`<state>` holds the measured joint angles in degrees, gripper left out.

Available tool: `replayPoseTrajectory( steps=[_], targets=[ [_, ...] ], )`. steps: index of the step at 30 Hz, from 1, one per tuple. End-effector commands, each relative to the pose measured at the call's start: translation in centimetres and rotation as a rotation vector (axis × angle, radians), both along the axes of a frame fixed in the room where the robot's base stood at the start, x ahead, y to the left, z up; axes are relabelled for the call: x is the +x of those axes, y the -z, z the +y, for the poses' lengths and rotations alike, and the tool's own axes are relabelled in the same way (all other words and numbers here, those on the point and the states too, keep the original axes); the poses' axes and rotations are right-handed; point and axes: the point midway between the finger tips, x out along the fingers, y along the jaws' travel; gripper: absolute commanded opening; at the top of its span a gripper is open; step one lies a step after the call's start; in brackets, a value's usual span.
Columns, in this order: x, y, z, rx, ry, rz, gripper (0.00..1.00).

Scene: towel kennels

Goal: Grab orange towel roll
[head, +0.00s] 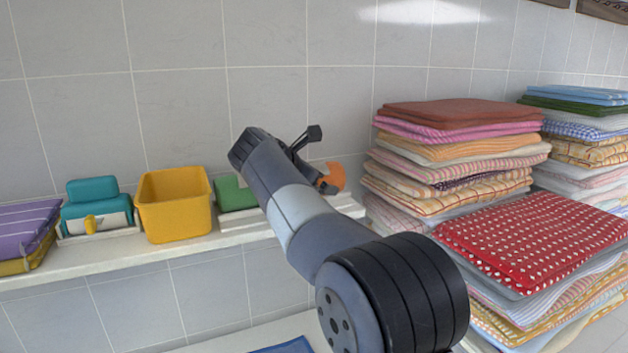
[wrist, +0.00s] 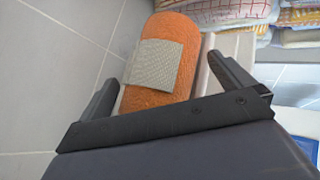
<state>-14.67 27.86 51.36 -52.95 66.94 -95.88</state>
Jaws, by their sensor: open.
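The orange towel roll (wrist: 165,92) has a beige band around its middle and lies between the two spread fingers of my gripper (wrist: 168,80) in the wrist view. The fingers stand one on each side of the near part of the roll; I cannot tell whether either touches it. In the head view only part of the orange roll (head: 335,178) shows at the right end of the shelf, behind my arm.
A white wall shelf (head: 100,252) carries a yellow bin (head: 175,220), a teal and white container (head: 95,212), a green item (head: 233,194) and folded purple cloth (head: 25,228). Tall stacks of folded towels (head: 455,160) stand close to the right of the roll.

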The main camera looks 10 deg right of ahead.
Motion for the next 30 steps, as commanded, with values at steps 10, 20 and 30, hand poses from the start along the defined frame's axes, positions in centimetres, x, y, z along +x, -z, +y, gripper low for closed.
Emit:
replayPoseTrajectory(
  steps=[10, 20, 30],
  targets=[
    [0.14, 0.11, -0.12, 0.0, -0.001, -0.001, 0.92],
    [0.14, 0.12, -0.11, 0.0, 0.0, 0.0, 0.65],
    [0.13, 0.13, -0.13, 0.0, 0.0, 0.0, 0.53]
  ],
)
